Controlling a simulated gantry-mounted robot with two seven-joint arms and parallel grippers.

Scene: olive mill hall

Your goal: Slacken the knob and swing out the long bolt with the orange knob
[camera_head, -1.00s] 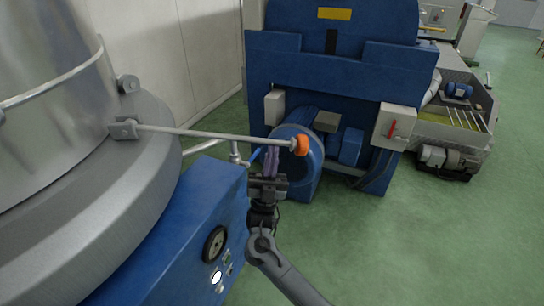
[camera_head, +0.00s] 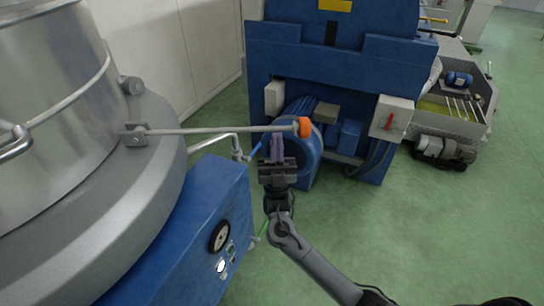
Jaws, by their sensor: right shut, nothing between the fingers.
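The long bolt (camera_head: 215,131) is a thin grey rod that sticks out nearly level to the right from a bracket (camera_head: 134,135) on the rim of the steel vessel (camera_head: 120,190). Its orange knob (camera_head: 304,127) is at the free right end, clear of the vessel. My right gripper (camera_head: 277,140) comes up from below, with its purple fingers close together just left of the knob. The fingertips overlap the rod in the picture; whether they touch it I cannot tell. Nothing shows between the fingers. My left gripper is not in view.
A blue cabinet (camera_head: 190,220) with a dial and buttons stands below the vessel. A large blue machine (camera_head: 340,90) with a grey switch box (camera_head: 395,118) stands behind the knob. Pipes run between them. Green floor (camera_head: 430,230) is clear at the right.

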